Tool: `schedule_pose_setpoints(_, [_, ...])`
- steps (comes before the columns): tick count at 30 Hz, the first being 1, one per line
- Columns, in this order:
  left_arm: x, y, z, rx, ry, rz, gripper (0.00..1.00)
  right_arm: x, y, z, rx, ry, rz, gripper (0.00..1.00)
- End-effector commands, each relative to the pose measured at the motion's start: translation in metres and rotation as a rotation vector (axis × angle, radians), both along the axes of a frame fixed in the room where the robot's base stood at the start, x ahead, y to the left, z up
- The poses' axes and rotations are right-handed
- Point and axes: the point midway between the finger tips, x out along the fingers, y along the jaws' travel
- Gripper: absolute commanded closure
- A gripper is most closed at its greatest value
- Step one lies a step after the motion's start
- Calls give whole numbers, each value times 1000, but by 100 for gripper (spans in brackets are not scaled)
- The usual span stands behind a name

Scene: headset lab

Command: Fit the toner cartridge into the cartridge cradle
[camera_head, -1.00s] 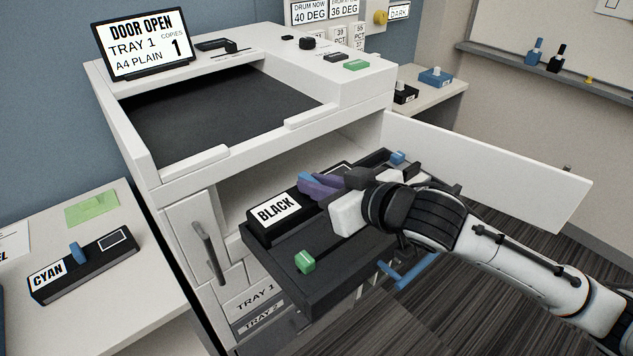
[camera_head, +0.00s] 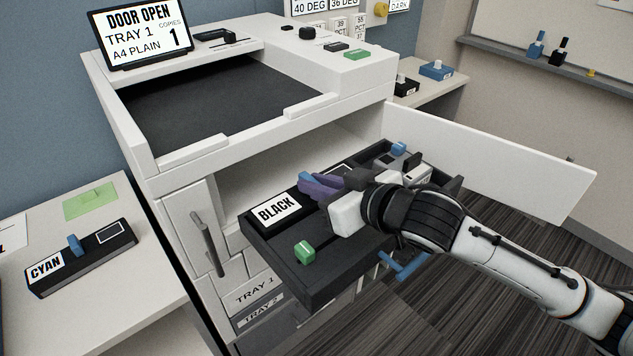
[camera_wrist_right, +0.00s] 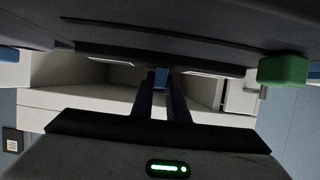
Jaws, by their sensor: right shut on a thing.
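The toner cartridge (camera_head: 295,200) is black with a white BLACK label and a blue grip. It lies lengthwise in the dark cartridge cradle (camera_head: 310,285), a pulled-out tray at the printer's open front. My right gripper (camera_head: 318,187) is shut on the cartridge's blue grip from the front right. In the right wrist view the gripper's fingers (camera_wrist_right: 161,100) reach to the blue grip under a dark surface. Whether the cartridge sits fully down is hard to tell. A green latch (camera_head: 304,251) stands on the cradle's near edge and a blue one (camera_head: 398,149) at its far end. My left gripper is out of view.
The printer's white door (camera_head: 490,165) stands open on the right. A CYAN cartridge (camera_head: 80,258) lies on the left table (camera_head: 150,300). A blue handle (camera_head: 405,266) hangs below the cradle. The printer's screen (camera_head: 140,33) reads DOOR OPEN.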

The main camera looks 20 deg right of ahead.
Motion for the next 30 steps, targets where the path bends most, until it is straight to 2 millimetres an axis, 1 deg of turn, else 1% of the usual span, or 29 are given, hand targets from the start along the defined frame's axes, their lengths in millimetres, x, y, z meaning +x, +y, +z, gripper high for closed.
schedule_pose_setpoints(1, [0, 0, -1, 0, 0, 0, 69, 1, 0, 2, 2, -8, 1, 85])
schedule_pose_setpoints(4, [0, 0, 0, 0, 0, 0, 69, 1, 0, 2, 1, -7, 0, 68])
schedule_pose_setpoints(5, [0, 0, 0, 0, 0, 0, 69, 0, 0, 2, 1, -6, 0, 64])
schedule_pose_setpoints(11, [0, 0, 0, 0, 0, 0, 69, 0, 0, 1, 1, -3, 0, 64])
schedule_pose_setpoints(12, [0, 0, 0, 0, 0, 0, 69, -1, 0, -3, -1, 5, 0, 64])
schedule_pose_setpoints(16, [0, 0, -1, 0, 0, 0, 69, -5, -2, 0, -1, 4, 0, 64])
schedule_pose_setpoints(20, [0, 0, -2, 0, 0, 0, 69, -22, -8, 7, -2, 3, 0, 64])
schedule_pose_setpoints(27, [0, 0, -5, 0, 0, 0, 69, -70, -25, 28, -6, 1, 3, 64])
schedule_pose_setpoints(28, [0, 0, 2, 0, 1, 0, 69, -73, -26, 33, -2, 3, 0, 64])
schedule_pose_setpoints(30, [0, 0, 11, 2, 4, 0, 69, -77, -28, 37, 1, 5, -2, 64])
